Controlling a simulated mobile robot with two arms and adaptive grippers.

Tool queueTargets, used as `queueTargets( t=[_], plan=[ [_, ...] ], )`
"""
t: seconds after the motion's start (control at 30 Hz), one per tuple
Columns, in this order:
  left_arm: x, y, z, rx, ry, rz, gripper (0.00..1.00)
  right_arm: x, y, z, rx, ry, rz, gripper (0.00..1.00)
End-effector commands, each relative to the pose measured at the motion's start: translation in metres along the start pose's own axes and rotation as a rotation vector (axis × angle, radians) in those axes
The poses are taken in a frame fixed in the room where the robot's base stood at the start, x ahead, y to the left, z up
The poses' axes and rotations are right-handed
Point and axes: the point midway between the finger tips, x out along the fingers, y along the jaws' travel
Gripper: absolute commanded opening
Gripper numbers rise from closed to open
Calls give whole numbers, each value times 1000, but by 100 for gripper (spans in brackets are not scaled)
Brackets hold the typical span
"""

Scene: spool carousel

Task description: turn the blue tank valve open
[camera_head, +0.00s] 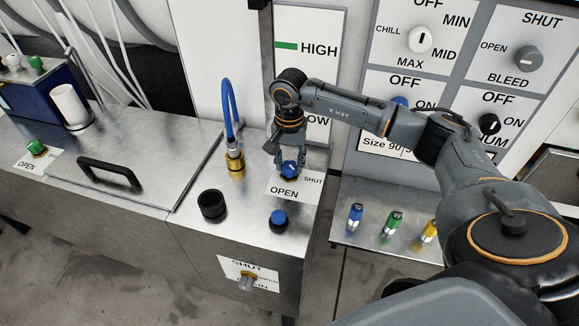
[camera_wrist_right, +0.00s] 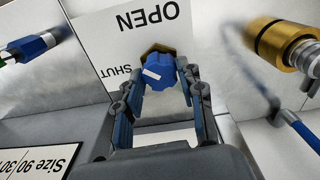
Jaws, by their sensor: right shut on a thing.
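The blue tank valve knob (camera_head: 290,169) sits on the metal bench top, beside a white label (camera_head: 294,184) reading OPEN and SHUT. My right gripper (camera_head: 289,163) reaches down over it from the back and is shut on it. In the right wrist view the faceted blue knob (camera_wrist_right: 160,72) is between the two fingertips (camera_wrist_right: 161,82). Its white mark points left in that view, toward the SHUT side of the label (camera_wrist_right: 118,45); OPEN is at the top. A brass base shows behind the knob. My left gripper is not in view.
A brass fitting (camera_head: 235,160) with a blue hose stands left of the valve. A black cup (camera_head: 212,205) and a black-and-blue cap (camera_head: 278,220) stand nearer the front edge. A control panel rises behind.

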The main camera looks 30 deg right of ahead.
Motion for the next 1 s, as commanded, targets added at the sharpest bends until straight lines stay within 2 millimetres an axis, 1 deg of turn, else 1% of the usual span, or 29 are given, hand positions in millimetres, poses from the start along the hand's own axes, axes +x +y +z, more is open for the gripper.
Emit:
queueTargets(
  t=[0.03,0.4,0.7,1.0],
  plan=[
    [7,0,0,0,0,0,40,3,0,-1,46,3,-1,7],
    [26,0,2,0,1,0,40,2,0,-1,396,2,0,7],
    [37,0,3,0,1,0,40,1,0,-1,653,1,-1,7],
    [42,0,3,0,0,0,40,0,0,0,820,2,0,7]
  ],
)
